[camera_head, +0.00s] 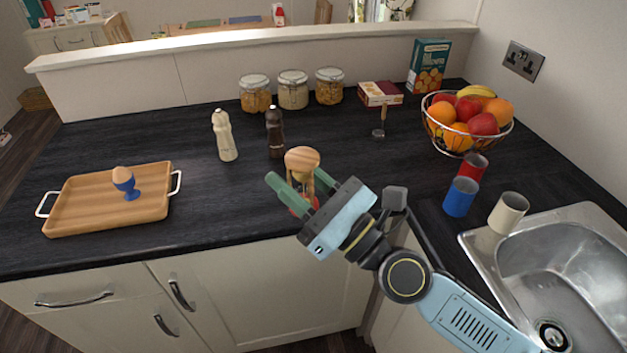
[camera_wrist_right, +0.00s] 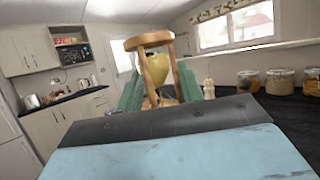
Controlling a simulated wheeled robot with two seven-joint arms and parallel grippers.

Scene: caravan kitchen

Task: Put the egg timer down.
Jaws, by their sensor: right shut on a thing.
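The egg timer is a sand timer with a wooden frame and yellowish glass; its round wooden top (camera_head: 302,158) shows in the head view. My right gripper (camera_head: 296,182) is shut on it, one green finger on each side. In the right wrist view the egg timer (camera_wrist_right: 154,68) stands between the green fingers (camera_wrist_right: 160,90), slightly tilted in the picture. It is over the front part of the dark worktop (camera_head: 240,205). Its lower end is partly hidden, so I cannot tell whether it touches the worktop. Something red (camera_head: 302,205) shows below it. My left gripper is out of view.
A wooden tray (camera_head: 75,215) with a blue egg cup (camera_head: 124,182) is at left. Pale (camera_head: 224,135) and dark (camera_head: 275,132) mills stand behind the timer. Blue (camera_head: 460,197), red (camera_head: 473,166) and cream (camera_head: 508,212) cups, a fruit basket (camera_head: 430,125) and a sink (camera_head: 530,240) are at right.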

